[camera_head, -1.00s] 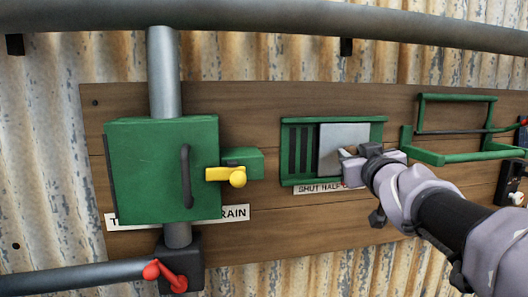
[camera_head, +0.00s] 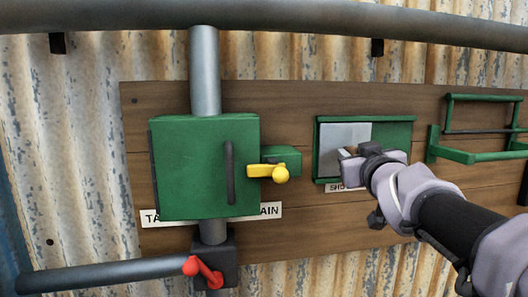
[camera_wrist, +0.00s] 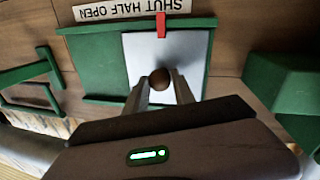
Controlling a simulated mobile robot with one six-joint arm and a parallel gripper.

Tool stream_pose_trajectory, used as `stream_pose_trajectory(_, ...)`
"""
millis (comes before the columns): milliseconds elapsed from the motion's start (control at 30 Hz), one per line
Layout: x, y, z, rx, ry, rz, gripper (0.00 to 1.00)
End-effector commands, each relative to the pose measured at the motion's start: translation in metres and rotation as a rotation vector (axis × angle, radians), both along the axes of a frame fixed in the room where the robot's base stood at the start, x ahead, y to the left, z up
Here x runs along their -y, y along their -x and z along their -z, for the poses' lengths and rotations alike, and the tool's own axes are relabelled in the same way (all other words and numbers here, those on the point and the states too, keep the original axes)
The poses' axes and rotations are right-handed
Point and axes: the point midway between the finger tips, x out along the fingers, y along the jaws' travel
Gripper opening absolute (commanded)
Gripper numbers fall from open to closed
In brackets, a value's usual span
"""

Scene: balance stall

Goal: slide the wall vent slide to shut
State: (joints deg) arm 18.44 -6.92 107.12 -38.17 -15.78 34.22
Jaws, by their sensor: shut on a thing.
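The wall vent (camera_head: 398,146) is a green frame on the wooden board, right of centre in the head view. Its pale grey slide plate (camera_head: 346,134) sits at the left end of the frame, with plain green backing to its right; no dark slots show. In the wrist view, upside down, the plate (camera_wrist: 135,50) bears a round brown knob (camera_wrist: 160,78). My gripper (camera_wrist: 160,86) is shut on the knob, a finger each side. The plate's red pointer (camera_wrist: 161,25) is by the SHUT end of the label (camera_wrist: 130,10). My gripper (camera_head: 346,153) hides the plate's lower part in the head view.
Left of the vent are a green box (camera_head: 195,168) with a dark handle and a yellow lever (camera_head: 265,171). A red valve handle (camera_head: 205,270) is below. A green bracket (camera_head: 480,155) stands out at right. Pipes (camera_head: 265,22) run along the wall.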

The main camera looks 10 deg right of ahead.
Motion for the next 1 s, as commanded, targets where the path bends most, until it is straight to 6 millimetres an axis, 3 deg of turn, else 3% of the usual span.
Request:
stream_pose_trajectory(133, -0.002, 0.000, 0.000, 0.000, 0.001, -0.004, 0.00)
stream_pose_trajectory(167, -0.002, 0.000, 0.000, 0.000, 0.001, -0.004, 0.36)
stream_pose_trajectory(233, -0.001, 0.000, 0.000, 0.000, 0.001, -0.003, 0.50)
stream_pose_trajectory(533, -0.001, 0.000, 0.000, 0.000, 0.000, -0.001, 0.52)
stream_pose_trajectory(667, -0.002, 0.012, -0.002, 0.002, 0.001, -0.001, 0.52)
stream_pose_trajectory(767, -0.007, 0.036, -0.003, 0.003, 0.001, -0.001, 0.52)
stream_pose_trajectory(1000, -0.019, 0.113, -0.006, 0.003, 0.002, 0.000, 0.52)
